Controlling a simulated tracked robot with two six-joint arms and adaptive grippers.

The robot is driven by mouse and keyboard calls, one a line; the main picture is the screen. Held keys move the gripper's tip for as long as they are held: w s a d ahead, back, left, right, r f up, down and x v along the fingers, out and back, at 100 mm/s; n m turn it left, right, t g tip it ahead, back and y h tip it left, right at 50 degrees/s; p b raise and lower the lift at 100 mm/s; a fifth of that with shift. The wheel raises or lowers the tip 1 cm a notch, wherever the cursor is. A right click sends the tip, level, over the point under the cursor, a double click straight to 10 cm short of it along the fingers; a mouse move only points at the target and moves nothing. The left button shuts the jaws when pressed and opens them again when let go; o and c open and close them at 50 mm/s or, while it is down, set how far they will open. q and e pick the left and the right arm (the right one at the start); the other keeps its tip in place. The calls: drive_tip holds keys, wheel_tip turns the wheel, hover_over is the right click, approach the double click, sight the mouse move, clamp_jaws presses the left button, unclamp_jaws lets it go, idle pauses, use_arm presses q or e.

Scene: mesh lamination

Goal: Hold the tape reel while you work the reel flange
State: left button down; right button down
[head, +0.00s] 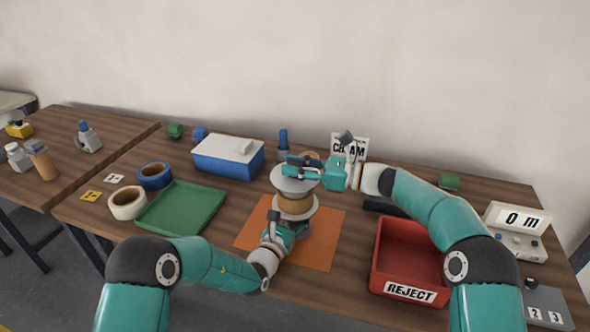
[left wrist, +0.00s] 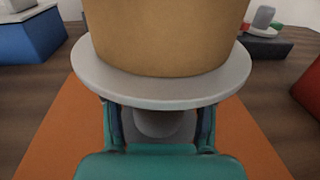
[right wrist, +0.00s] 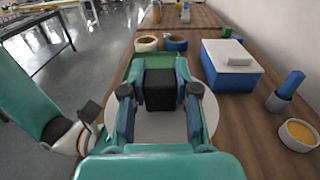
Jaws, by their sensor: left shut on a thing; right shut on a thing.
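The tape reel (head: 296,206) stands upright on the orange mat (head: 325,250), with a brown wound core between two grey discs. Its lower disc and core fill the left wrist view (left wrist: 165,88). My left gripper (head: 290,230) is shut on the reel's grey stem below the lower disc. The reel flange (head: 290,184) is the grey top disc, which also shows in the right wrist view (right wrist: 160,128). My right gripper (head: 300,170) is above it, shut on the black block (right wrist: 160,90) at its middle. The fingertips partly hide the contact.
A green tray (head: 185,210), tape rolls (head: 128,203) and a blue box with a white lid (head: 228,155) are on the left. A red REJECT bin (head: 408,255) is on the right, near a display reading 0 m (head: 518,220). Small cups stand behind the reel.

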sight(295, 163)
drive_tip(key=shift+r, duration=0.25)
drive_tip(key=shift+r, duration=2.15)
use_arm(q)
drive_tip(key=shift+c, duration=1.4)
unclamp_jaws()
